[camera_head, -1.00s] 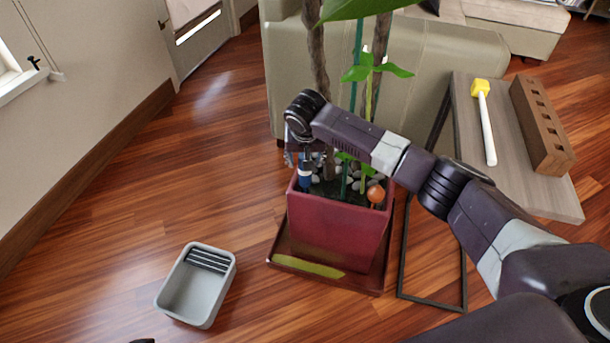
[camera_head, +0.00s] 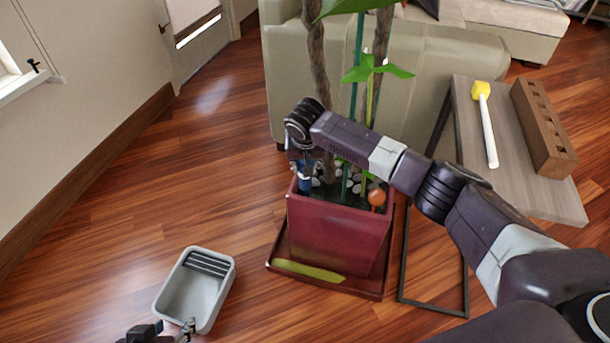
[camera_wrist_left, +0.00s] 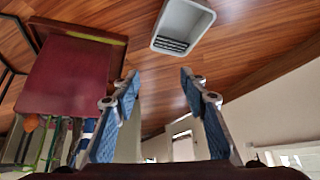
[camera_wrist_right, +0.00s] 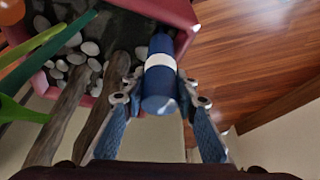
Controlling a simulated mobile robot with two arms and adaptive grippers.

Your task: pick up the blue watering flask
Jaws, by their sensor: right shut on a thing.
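The blue flask (camera_wrist_right: 160,98) has a white band and sits between the two fingers of my right gripper (camera_wrist_right: 158,87) in the right wrist view. That gripper is shut on it. In the head view the flask (camera_head: 305,184) shows only in part below my right gripper (camera_head: 303,170), at the left back corner of the red planter (camera_head: 340,235). I cannot tell whether its lower end touches the stones. My left gripper (camera_wrist_left: 158,85) is open and empty. In the head view it (camera_head: 172,330) is at the bottom left, by the near edge of the grey tub.
A grey tub (camera_head: 168,300) lies on the wooden floor left of the planter. Plant stems (camera_head: 316,60) rise close beside my right gripper. A side table (camera_head: 510,170) at the right holds a yellow-headed mallet (camera_head: 487,125) and a wooden block (camera_head: 543,125). The floor at left is clear.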

